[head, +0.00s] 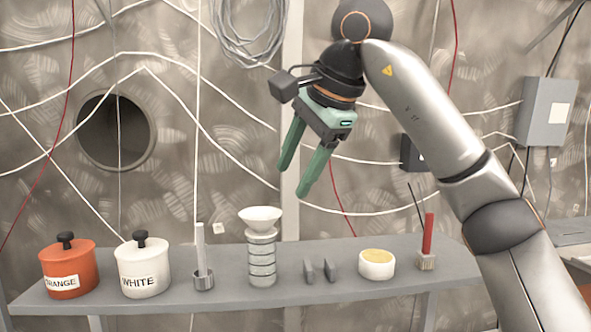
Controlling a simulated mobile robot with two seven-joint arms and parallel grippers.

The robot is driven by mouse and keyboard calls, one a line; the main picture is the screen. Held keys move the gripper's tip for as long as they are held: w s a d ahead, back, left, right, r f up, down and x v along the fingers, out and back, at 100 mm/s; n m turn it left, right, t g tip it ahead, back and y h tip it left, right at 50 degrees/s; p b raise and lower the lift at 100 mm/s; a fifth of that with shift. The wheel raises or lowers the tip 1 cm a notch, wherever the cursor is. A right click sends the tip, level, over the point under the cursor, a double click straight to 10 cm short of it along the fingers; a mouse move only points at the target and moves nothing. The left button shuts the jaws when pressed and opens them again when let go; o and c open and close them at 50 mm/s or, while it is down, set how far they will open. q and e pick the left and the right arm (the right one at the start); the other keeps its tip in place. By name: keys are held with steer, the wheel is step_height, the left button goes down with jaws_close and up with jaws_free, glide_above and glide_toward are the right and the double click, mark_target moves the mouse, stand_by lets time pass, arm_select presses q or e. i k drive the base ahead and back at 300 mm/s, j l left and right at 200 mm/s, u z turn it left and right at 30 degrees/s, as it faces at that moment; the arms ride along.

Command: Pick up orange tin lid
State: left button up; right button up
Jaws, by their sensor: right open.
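The orange tin (69,269) stands at the left end of the grey shelf, with a label reading "ORANGE" partly visible. My right gripper (295,180) has green fingers and is open and empty. It hangs in the air above the middle of the shelf, well to the right of the orange tin and higher than it. My left gripper is not in view.
On the grey shelf (215,299) stand a white tin (145,273), a white stick in a holder (203,270), a funnel on a ringed stack (262,256), two small grey plates (320,271), a round white dish (376,265) and a red stick in a holder (427,245). Cables cross the wall behind.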

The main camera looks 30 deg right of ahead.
mark_target(68, 249)
steer(key=k+l, duration=0.1)
steer(key=k, duration=0.9)
